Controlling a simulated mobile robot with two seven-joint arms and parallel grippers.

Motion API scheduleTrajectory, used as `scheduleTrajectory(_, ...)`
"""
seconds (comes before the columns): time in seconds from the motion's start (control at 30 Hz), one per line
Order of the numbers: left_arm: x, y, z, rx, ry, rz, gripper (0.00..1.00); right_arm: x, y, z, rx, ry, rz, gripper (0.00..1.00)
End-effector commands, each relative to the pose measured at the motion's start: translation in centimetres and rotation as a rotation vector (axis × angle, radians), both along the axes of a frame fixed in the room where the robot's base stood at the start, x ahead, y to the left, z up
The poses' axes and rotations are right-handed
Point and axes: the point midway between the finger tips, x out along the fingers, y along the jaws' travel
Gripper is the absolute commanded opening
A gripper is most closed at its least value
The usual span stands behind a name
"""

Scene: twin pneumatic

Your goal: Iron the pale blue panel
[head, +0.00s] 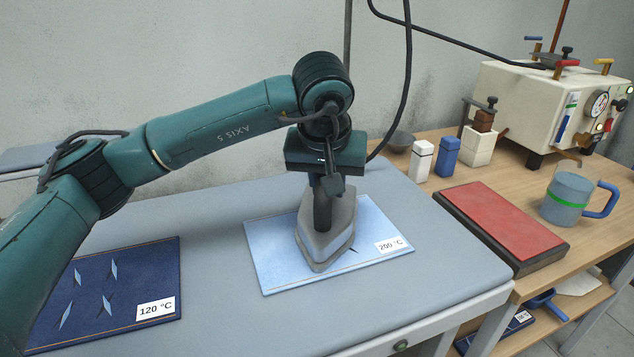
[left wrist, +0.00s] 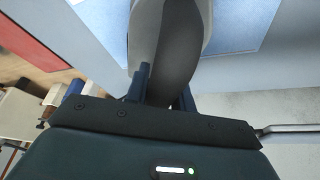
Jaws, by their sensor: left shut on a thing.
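The pale blue panel (head: 283,252) lies flat on the grey padded ironing table, with a label reading 200 °C at its right; it also shows in the left wrist view (left wrist: 240,20). The grey iron (head: 328,240) stands over the middle of the panel, its tip toward the front. I cannot tell for certain whether its sole touches the cloth. A small dark mark shows beside its tip. My left gripper (head: 325,185) is shut on the iron's dark handle (left wrist: 172,55) from above. My right gripper is not in view.
A dark blue panel (head: 120,265) labelled 120 °C, with several pale slit-like marks, lies at left. A red pad (head: 500,222) in a dark frame, a blue-grey jug (head: 568,198) and a cream boiler (head: 545,100) stand on the wooden bench at right. A black hose hangs behind my arm.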

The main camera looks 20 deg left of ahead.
Motion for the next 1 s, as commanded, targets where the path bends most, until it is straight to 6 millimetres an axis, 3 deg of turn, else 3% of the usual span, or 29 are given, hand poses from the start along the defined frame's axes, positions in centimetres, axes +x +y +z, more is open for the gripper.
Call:
scheduleTrajectory(0.7,2.2,-3.0,0.6,-0.001,-0.003,-0.003,0.00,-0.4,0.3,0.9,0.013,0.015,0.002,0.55)
scheduleTrajectory(1.0,2.6,-3.3,0.3,-0.002,-0.007,-0.001,0.00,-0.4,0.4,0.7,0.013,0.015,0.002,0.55)
